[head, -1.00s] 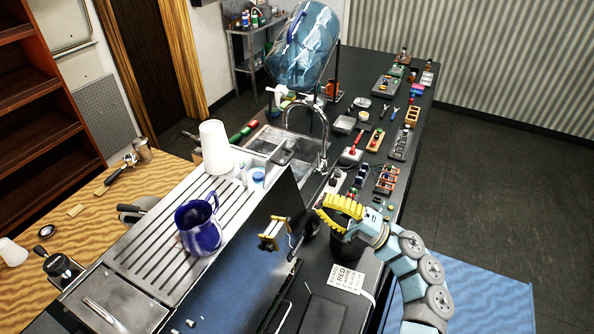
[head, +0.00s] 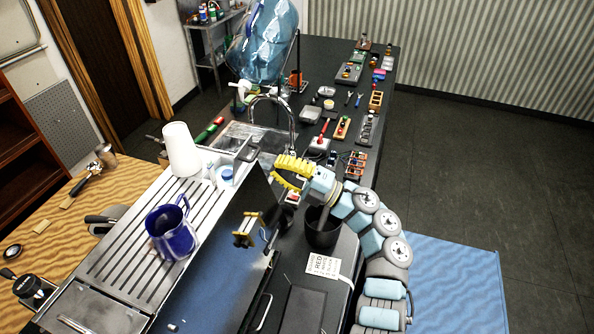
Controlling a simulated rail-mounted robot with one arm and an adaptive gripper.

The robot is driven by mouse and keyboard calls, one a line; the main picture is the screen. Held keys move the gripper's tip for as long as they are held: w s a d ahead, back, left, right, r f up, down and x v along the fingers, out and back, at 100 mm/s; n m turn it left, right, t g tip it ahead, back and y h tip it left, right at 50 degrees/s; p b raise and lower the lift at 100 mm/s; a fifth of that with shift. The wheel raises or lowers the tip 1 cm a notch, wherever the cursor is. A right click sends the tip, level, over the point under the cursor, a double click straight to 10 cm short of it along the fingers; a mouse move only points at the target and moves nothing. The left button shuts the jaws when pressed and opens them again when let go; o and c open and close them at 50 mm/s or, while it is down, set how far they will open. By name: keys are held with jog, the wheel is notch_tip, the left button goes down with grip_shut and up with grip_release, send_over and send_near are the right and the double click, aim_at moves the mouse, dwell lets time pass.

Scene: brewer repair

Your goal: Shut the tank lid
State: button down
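A grey flap (head: 243,149) stands tilted up at the far end of the brewer's slatted metal top (head: 125,245). It looks like the tank lid in a raised position, but it is small and I cannot be sure. A blue-capped item (head: 226,176) sits just in front of it. My gripper (head: 273,168) has yellow ribbed fingers pointing left, with a gap showing between them and nothing seen in it. It is to the right of the flap, apart from it, beyond the top corner of the brewer's dark panel (head: 215,268).
A white cup (head: 181,150) and a blue pitcher (head: 172,232) stand on the slatted top. A sink tap (head: 291,128) rises behind my gripper. A black bin (head: 322,236) stands close below my arm. Tools and small parts crowd the dark counter (head: 345,62).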

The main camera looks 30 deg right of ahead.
aim_at(243, 148)
jog(key=shift+p+x, duration=0.45)
jog(key=shift+x, duration=1.45)
